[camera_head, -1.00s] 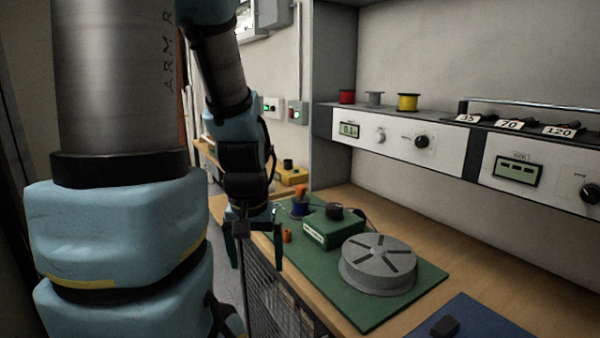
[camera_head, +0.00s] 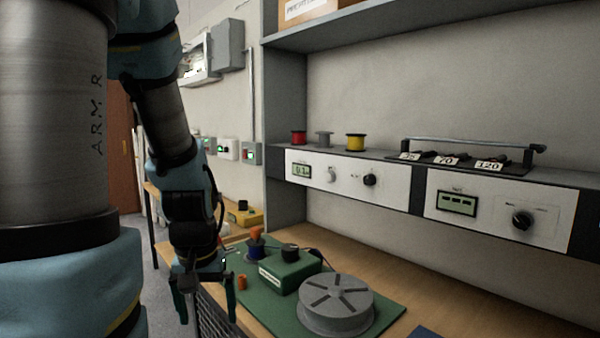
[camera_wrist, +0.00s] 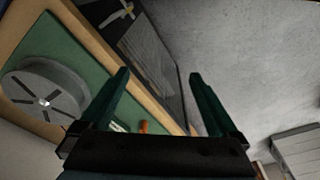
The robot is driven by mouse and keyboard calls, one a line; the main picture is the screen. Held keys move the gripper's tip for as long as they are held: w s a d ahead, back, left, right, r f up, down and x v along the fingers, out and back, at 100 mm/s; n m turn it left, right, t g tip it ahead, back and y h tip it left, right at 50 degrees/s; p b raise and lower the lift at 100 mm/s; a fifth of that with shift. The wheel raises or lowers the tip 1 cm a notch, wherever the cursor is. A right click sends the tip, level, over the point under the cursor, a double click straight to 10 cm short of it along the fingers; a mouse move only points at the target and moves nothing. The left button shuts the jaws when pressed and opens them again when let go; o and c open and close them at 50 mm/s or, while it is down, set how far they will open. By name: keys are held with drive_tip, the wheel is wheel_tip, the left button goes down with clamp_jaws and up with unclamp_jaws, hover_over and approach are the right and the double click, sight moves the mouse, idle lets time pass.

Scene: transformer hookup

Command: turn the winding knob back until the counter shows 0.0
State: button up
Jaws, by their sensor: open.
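A green box (camera_head: 288,270) with a black knob (camera_head: 290,252) on top stands on the green mat (camera_head: 376,318), behind a grey slotted disc (camera_head: 336,303). I cannot tell which is the winding knob. My gripper (camera_head: 207,312) is open and empty, pointing down left of the mat. The wrist view shows its spread fingers (camera_wrist: 160,75) and the disc (camera_wrist: 42,98).
Red (camera_head: 298,137), grey and yellow spools stand on the shelf. A right panel (camera_head: 500,208) has another display and black knob. Bare wooden bench (camera_head: 420,283) lies behind the mat.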

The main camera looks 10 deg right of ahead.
drive_tip(key=m+g+b, duration=0.1)
drive_tip(key=g+b, duration=0.1)
approach(290, 246)
wheel_tip(290, 246, down, 9)
drive_tip(key=shift+s+d+p, duration=0.1)
drive_tip(key=shift+p, duration=0.85)
drive_tip(key=shift+c, duration=0.2)
drive_tip(key=c, duration=1.3)
